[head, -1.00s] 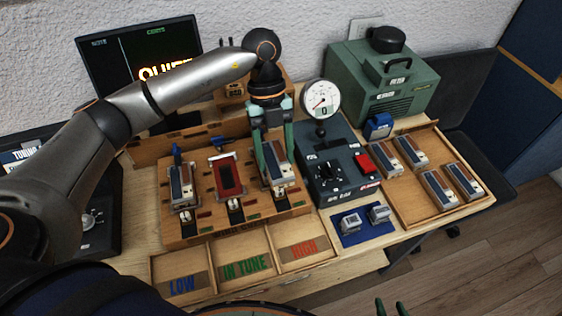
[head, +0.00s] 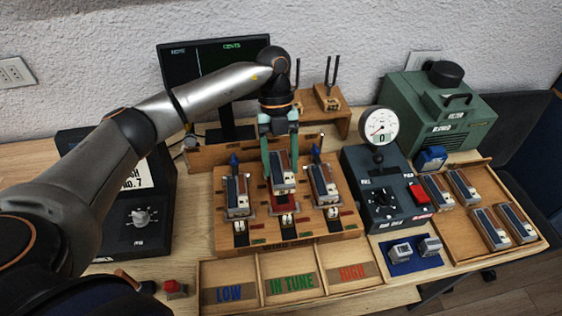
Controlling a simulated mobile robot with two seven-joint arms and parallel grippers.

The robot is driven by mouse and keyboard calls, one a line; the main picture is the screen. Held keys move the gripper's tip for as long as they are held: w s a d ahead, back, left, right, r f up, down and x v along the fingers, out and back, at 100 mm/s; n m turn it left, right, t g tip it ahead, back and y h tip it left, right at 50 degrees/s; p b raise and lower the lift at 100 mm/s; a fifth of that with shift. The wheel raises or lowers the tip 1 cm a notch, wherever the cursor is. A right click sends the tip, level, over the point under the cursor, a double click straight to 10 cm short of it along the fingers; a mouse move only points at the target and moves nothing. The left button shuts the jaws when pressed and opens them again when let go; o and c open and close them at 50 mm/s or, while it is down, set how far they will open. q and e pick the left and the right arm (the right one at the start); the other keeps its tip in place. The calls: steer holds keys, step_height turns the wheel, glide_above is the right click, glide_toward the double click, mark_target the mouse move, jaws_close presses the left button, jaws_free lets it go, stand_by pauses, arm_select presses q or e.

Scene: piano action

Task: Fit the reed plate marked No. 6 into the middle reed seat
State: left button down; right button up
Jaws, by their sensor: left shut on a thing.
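My left gripper (head: 279,150) points down over the middle reed seat and is shut on a reed plate (head: 282,175) with a dark blue and brown face and a pale metal end. The plate is upright over the middle reed seat (head: 284,203), whose red surface shows below the plate's near end. I cannot tell whether the plate touches the seat, and its number is not legible. Other reed plates sit in the left seat (head: 236,195) and the right seat (head: 323,185) of the wooden wind chest (head: 340,227). My right gripper is not in view.
Blue-tipped levers (head: 234,160) stand behind the outer seats. LOW, IN TUNE and HIGH bins (head: 290,262) lie in front. A gauge box (head: 381,160) and a tray (head: 460,225) of reed plates are at right. Tuning forks (head: 331,75) stand behind.

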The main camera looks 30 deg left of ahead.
arm_select(q)
step_height(320, 180, down, 4)
steer(key=b, duration=0.3)
steer(key=shift+f, duration=0.2)
steer(key=shift+f+b, duration=0.35)
steer(key=shift+f, duration=0.15)
steer(key=shift+p, duration=0.35)
stand_by(0.4)
steer(key=shift+f, duration=0.55)
stand_by(1.1)
steer(key=shift+c, duration=0.2)
jaws_free()
